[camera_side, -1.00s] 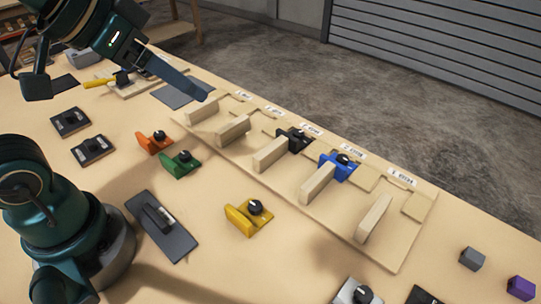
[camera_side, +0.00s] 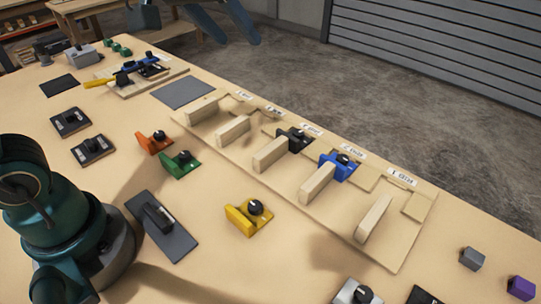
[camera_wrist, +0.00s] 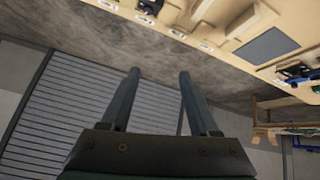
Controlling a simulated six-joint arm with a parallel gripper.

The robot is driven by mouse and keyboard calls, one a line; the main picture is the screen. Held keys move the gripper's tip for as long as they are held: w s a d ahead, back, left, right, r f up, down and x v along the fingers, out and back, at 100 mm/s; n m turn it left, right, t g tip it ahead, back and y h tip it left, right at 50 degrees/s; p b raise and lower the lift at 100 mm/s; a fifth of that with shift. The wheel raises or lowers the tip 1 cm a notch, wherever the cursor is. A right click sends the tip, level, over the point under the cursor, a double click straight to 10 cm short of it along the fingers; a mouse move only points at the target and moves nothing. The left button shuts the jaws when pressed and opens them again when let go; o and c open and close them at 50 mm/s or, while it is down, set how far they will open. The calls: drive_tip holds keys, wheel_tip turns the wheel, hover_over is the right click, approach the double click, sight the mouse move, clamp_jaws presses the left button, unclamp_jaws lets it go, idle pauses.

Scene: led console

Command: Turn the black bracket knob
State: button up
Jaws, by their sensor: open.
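The black bracket (camera_side: 290,141) sits on the wooden board (camera_side: 385,258), behind an upright wooden block, with a dark round knob (camera_side: 297,133) on top. The exact angle of the knob is too small to tell. My gripper (camera_side: 240,42) is at the top edge of the side view, raised and well apart from the bracket, with only its lower part showing. In the wrist view my gripper (camera_wrist: 159,72) shows two parted fingers with nothing between them, pointing over the floor toward the table edge. I cannot make out the black bracket for sure in the wrist view.
A blue bracket (camera_side: 338,167) stands right of the black one on the board, among several upright wooden blocks (camera_side: 270,154). Yellow (camera_side: 246,218), green (camera_side: 180,167) and orange (camera_side: 153,143) brackets with knobs lie on the table in front. The air above the board is clear.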

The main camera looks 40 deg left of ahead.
drive_tip(key=w+d+f+n+g, duration=0.1)
drive_tip(key=w+d+f+g, duration=0.1)
drive_tip(key=w+f, duration=0.6)
hover_over(298, 133)
drive_tip(key=s, duration=0.2)
wheel_tip(298, 133, down, 4)
drive_tip(key=shift+m+g+y, duration=0.3)
drive_tip(key=shift+g+y, duration=0.2)
drive_tip(key=shift+g, duration=0.3)
drive_tip(key=f, duration=0.6)
drive_tip(key=shift+s+d+f, duration=0.15)
drive_tip(key=shift+d+f, duration=0.15)
drive_tip(key=shift+d, duration=0.1)
drive_tip(key=shift+x, duration=2.3)
clamp_jaws()
